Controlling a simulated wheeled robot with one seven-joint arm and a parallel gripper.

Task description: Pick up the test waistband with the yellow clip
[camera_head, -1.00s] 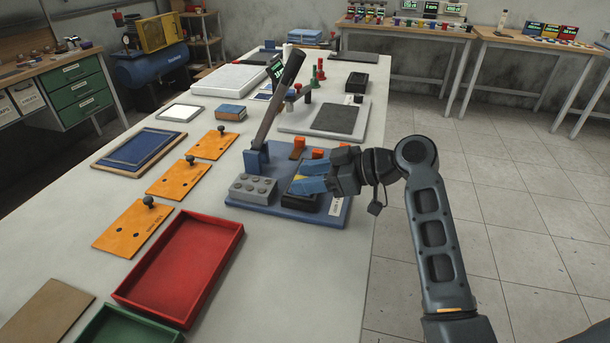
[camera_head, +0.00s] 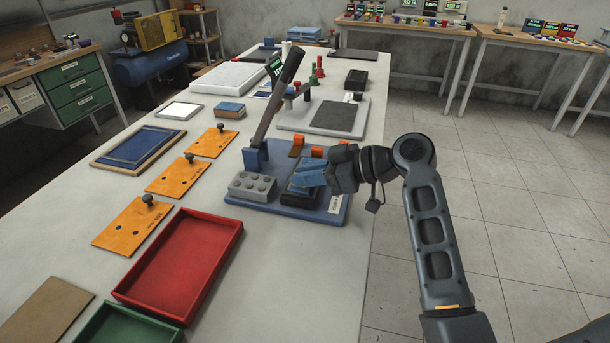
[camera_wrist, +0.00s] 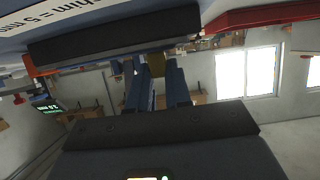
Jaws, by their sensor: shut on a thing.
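My gripper (camera_head: 308,174) has blue fingers and is over the dark block (camera_head: 300,198) on the blue base plate (camera_head: 240,203). In the wrist view my gripper (camera_wrist: 157,88) is shut on a small dull-yellow piece, which I take for the yellow clip (camera_wrist: 157,65). In the head view the fingers hide the clip. The rest of the waistband cannot be made out. Whether the clip is clear of the block cannot be told.
A red tray (camera_head: 128,294) and orange plates (camera_head: 178,178) lie to the left. The bench front-centre is clear.

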